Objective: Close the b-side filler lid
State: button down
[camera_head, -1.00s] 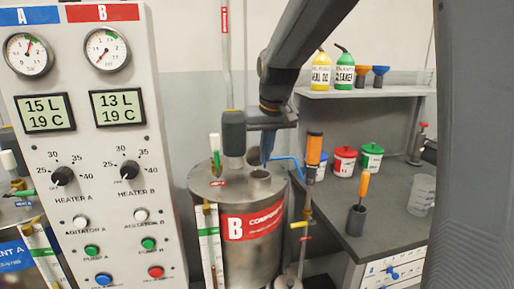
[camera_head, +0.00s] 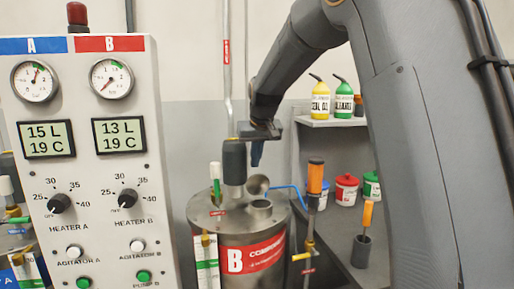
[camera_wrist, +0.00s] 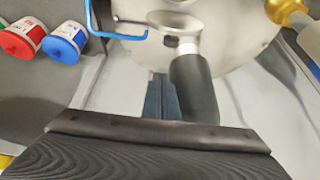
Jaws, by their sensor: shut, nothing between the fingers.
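The B tank (camera_head: 220,225) is a steel drum with a red label. Its open filler neck (camera_head: 260,206) stands on the top. The round metal filler lid (camera_head: 257,185) is raised, standing tilted behind the neck. My gripper (camera_head: 257,162) has dark blue fingers pointing down, shut and empty. It is above the lid in the head view, apparently apart from it. In the wrist view the fingers (camera_wrist: 161,98) show beside a dark grey cylinder, with the tank top (camera_wrist: 235,45) beyond. I cannot clearly make out the lid there.
A grey motor cylinder (camera_head: 234,162) rises from the tank top just left of my gripper. A blue hose (camera_head: 292,190) and an orange-handled tool (camera_head: 315,178) are to the right. The control panel (camera_head: 85,165) stands left. A shelf holds bottles (camera_head: 320,101).

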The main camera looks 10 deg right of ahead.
aim_at(257, 183)
jog(key=shift+s+f+p, duration=0.4)
jog(key=shift+s, duration=0.45)
jog(key=shift+s+f+p, duration=0.35)
jog(key=shift+s+f, duration=0.05)
jog(key=shift+s, duration=0.45)
jog(key=shift+s+t+b, duration=0.2)
jog(key=shift+t+b, duration=0.1)
jog(key=shift+b, duration=0.1)
